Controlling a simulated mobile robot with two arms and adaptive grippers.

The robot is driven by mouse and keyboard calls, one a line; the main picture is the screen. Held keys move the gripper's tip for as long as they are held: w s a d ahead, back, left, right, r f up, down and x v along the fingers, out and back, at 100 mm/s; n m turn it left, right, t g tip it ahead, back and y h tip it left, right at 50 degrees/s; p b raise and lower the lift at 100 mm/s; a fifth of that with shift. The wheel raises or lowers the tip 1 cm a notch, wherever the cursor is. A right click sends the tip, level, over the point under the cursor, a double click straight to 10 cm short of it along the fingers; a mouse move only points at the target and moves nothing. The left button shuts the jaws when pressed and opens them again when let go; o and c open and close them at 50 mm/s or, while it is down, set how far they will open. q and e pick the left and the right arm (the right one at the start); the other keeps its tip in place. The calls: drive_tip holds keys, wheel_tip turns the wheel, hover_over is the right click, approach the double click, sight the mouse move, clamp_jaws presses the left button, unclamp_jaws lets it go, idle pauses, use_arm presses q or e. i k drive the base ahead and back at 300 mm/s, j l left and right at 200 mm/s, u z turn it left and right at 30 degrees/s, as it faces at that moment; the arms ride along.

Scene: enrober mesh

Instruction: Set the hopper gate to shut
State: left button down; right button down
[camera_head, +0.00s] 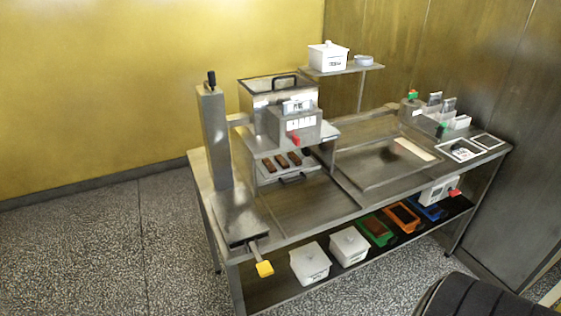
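The hopper (249,100) is a grey metal box with a dark-rimmed top and a black handle, standing at the left middle of the steel bench (300,212). On its front is a housing with a label and a row of small white panels (300,124). A red knob (294,139) sits low on the front of this housing. I cannot tell from here which part is the gate or how it is set. Below, several brown bars (281,161) lie on a tray. Neither of my grippers is in view.
A column with a black-knobbed lever (211,78) stands at the left, and a yellow-ended handle (265,268) juts past the front edge. White lidded tubs (309,262) and coloured trays (404,218) fill the lower shelf. A raised shelf (343,69) holds another tub. Floor at left is clear.

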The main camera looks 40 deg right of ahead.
sight(296, 139)
drive_tip(key=z, duration=1.4)
